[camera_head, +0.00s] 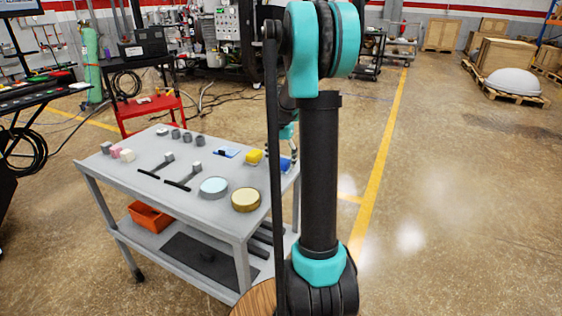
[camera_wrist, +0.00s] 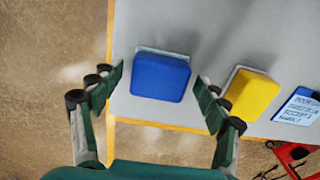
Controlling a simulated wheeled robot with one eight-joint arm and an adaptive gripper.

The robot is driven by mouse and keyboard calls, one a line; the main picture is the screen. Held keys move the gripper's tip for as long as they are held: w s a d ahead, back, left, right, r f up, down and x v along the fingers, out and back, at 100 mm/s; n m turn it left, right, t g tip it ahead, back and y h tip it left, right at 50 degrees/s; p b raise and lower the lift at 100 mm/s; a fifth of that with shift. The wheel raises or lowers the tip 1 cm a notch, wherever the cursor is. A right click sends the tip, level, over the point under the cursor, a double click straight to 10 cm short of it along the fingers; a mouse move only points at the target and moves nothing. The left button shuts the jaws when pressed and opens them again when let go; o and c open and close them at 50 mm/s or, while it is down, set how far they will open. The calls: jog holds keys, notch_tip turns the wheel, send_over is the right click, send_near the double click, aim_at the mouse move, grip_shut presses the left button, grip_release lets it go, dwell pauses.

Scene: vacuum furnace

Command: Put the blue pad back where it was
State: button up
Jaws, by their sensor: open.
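The blue pad (camera_wrist: 160,77) is a rounded blue block on the grey table top (camera_wrist: 200,30) in the wrist view, with a pale edge showing along its far side. In the head view the blue pad (camera_head: 285,164) shows at the table's right edge, partly hidden behind my arm. My gripper (camera_wrist: 160,95) is open, with one finger to each side of the blue pad in the picture. The fingers appear apart from the pad, and nothing is held. I cannot tell the height of the fingertips above the table.
A yellow pad (camera_wrist: 250,95) lies just right of my right finger, with a blue-and-white card (camera_wrist: 300,108) beyond it. Two round tins, hammers and small blocks occupy the table (camera_head: 110,178). A red cart (camera_head: 150,108) stands behind. Open floor lies to the right.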

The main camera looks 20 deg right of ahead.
aim_at(281, 160)
notch_tip(281, 160, up, 12)
jog(key=shift+f, duration=0.15)
dwell(0.4)
